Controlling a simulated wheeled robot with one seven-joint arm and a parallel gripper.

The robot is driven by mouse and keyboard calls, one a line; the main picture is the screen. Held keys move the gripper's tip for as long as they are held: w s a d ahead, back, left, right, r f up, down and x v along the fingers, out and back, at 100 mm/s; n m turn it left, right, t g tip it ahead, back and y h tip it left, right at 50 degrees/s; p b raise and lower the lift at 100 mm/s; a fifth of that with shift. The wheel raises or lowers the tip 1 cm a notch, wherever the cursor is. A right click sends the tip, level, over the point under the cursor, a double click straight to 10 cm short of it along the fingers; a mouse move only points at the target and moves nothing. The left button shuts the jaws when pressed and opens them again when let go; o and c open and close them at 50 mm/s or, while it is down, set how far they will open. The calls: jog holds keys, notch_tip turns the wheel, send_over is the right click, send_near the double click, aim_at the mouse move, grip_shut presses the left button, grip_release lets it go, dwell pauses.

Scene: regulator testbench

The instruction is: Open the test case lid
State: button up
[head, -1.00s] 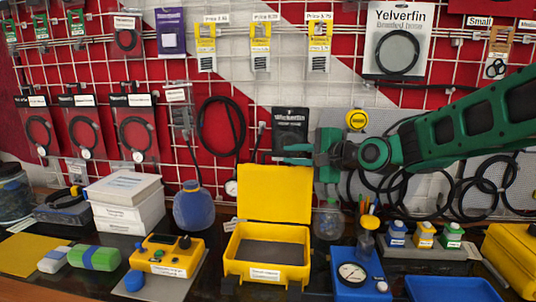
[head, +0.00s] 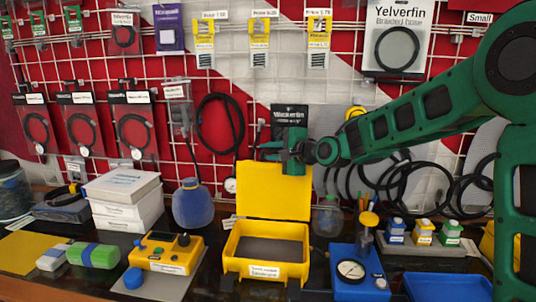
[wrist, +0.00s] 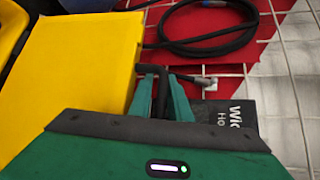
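The yellow test case (head: 265,270) sits on the dark bench with a label on its front. Its lid (head: 273,190) stands raised, roughly upright, at the back edge, and the grey inside of the case shows. The lid also fills much of the left of the wrist view (wrist: 85,65). My gripper (head: 268,150) is just above and behind the lid's top edge, in front of the wall grid. Whether a finger touches the lid is unclear.
A black packet (head: 290,120) and a coiled black hose (head: 220,125) hang behind my gripper. A blue gauge unit (head: 358,270) stands right of the case, a yellow meter (head: 165,253) left. A blue flask (head: 193,207) and white boxes (head: 125,200) stand further left.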

aim_at(262, 151)
jog(key=shift+c, duration=0.3)
grip_shut()
jog(key=shift+n+t, duration=0.3)
jog(key=shift+t, duration=0.2)
jog(key=shift+s+a+r, duration=0.1)
jog(key=shift+s+r, duration=0.15)
jog(key=shift+s, duration=0.5)
jog(key=shift+s+a+r, duration=0.15)
jog(key=shift+s+r, duration=0.05)
jog(key=shift+s, duration=0.55)
jog(key=shift+s+a+r, duration=0.1)
jog(key=shift+s+r, duration=0.15)
jog(key=shift+s, duration=0.5)
jog(key=shift+o, duration=0.3)
grip_release()
jog(key=v, duration=1)
jog(key=shift+s+d, duration=0.2)
jog(key=shift+d, duration=0.1)
